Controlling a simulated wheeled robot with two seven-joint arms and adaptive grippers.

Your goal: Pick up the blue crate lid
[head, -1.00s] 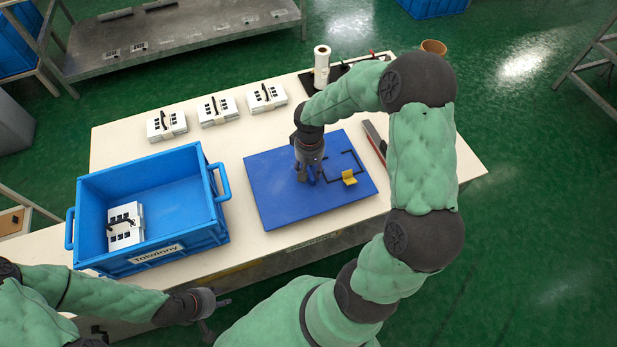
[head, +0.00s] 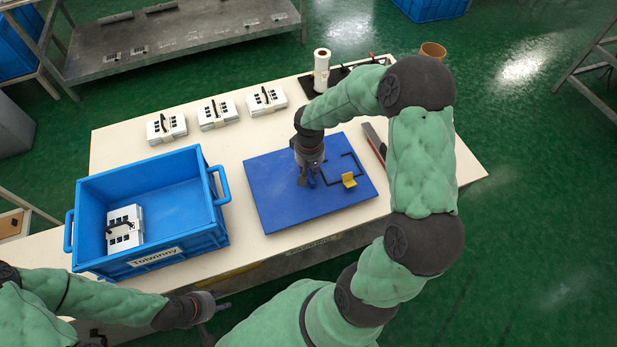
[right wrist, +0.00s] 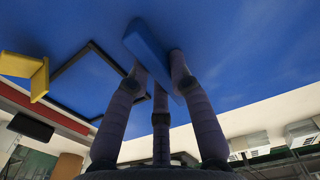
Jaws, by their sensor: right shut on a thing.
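A flat blue panel, which I take for the blue crate lid (head: 275,196), lies on the table right of the blue crate (head: 180,236). My right gripper (head: 307,181) points down at the panel near its middle. In the right wrist view my right gripper (right wrist: 160,85) has its fingers around a raised blue bar (right wrist: 152,52) and is shut on it. Whether the bar joins the panel is hard to see. My left gripper (head: 213,305) is empty, with its fingers apart, beyond the table's front edge below the crate.
A yellow bracket (head: 349,180) and a black outline lie on the blue panel; the bracket also shows in the right wrist view (right wrist: 38,75). The crate holds a white keypad box (head: 125,228). Several such boxes stand behind. A white roll (head: 321,71) stands at the back.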

